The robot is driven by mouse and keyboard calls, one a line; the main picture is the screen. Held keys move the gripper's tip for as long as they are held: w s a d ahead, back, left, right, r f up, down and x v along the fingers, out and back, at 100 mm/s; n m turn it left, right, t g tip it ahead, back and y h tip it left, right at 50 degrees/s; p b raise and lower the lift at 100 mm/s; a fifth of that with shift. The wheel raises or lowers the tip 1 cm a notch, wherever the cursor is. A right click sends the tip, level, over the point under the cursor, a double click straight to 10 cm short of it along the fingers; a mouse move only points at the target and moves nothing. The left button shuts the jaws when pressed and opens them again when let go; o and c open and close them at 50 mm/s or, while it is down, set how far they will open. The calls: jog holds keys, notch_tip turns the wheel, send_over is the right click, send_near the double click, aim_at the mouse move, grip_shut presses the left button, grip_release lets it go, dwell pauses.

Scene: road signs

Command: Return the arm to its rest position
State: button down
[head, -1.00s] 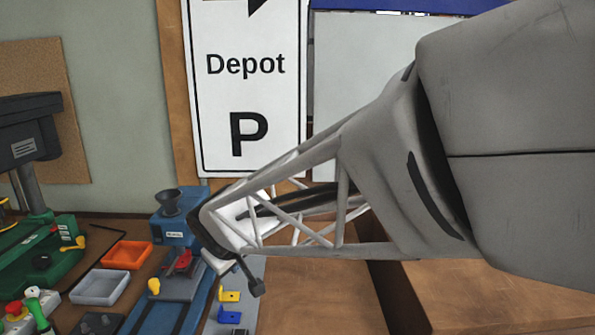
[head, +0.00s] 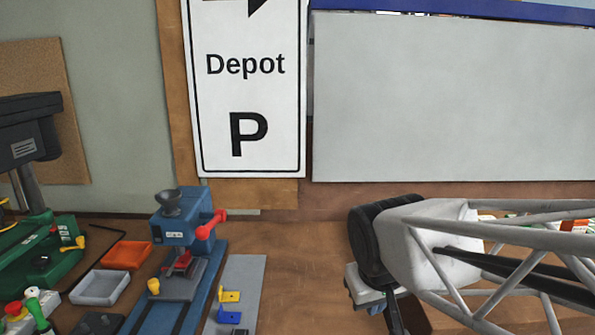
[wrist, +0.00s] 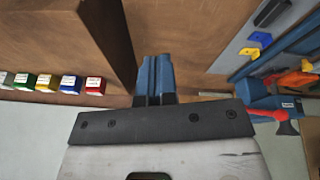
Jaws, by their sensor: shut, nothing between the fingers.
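My gripper (wrist: 154,62) shows in the wrist view as two blue fingers pressed together, shut with nothing between them. The fingers point at a brown wooden surface. In the head view my lattice arm comes in from the lower right, and its dark wrist end hangs over the wooden bench (head: 300,270), right of the grey strip. The fingertips cannot be made out in the head view.
A blue machine with a red handle (head: 210,225), a grey strip (head: 240,275) with yellow and blue brackets, an orange tray (head: 126,255) and a grey tray (head: 100,287) stand left. A Depot sign (head: 248,130) and grey panel (head: 450,100) are behind. Several coloured blocks (wrist: 48,83) show.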

jog(key=s+d+f+m+g, duration=0.1)
jog(key=s+d+m, duration=0.1)
jog(key=s+d, duration=0.3)
jog(key=s, duration=0.4)
jog(key=shift+d+f+m, duration=0.25)
jog(key=shift+d+m, duration=0.15)
